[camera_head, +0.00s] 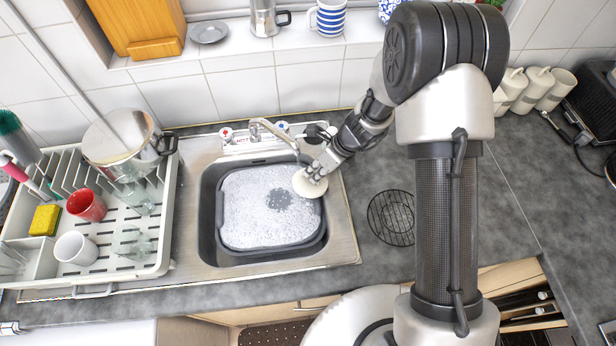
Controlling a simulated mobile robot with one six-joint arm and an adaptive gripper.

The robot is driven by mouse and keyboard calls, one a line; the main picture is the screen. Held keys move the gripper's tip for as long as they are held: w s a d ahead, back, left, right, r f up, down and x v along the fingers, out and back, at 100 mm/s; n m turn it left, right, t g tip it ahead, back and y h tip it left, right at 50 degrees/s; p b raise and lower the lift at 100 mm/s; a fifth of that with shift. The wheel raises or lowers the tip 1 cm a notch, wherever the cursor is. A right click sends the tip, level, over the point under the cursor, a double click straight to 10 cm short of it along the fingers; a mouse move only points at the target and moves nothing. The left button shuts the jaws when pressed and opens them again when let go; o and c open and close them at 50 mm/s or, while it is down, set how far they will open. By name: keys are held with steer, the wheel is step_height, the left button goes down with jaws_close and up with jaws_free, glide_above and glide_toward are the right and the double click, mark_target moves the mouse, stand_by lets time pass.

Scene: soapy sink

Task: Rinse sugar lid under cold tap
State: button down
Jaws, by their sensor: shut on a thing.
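A round cream-white lid (309,184) is held in my gripper (316,170) over the right back part of the sink. My gripper is shut on it, and the fingers hide part of its upper side. The metal tap (262,124) stands behind the sink, its spout reaching forward and right to end close by the lid. I cannot tell whether water is running from it. Two tap handles are at its base, one with a red mark (226,133) at the left and one with a blue mark (283,127) at the right.
A grey basin of suds (250,205) fills the sink (209,200). A dish rack (165,240) with a pot (115,138), red cup (86,205), white cup (75,248) and yellow sponge (45,220) stands left. A black wire trivet (392,217) lies on the right counter.

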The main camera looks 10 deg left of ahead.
mark_target(322, 190)
steer(key=shift+s+d+b, duration=0.45)
steer(key=shift+s+b, duration=0.1)
steer(key=shift+s, duration=0.35)
steer(key=shift+s+d+b, duration=0.4)
steer(key=shift+s+b, duration=0.1)
steer(key=shift+s, duration=0.35)
steer(key=shift+s+d+b, duration=0.45)
steer(key=shift+s+b, duration=0.1)
steer(key=shift+s, duration=0.35)
steer(key=s+d+r+p, duration=0.1)
steer(key=s+d+r, duration=0.1)
steer(key=s+r, duration=0.2)
steer(key=shift+s+d, duration=0.15)
steer(key=shift+s, duration=0.15)
stand_by(0.3)
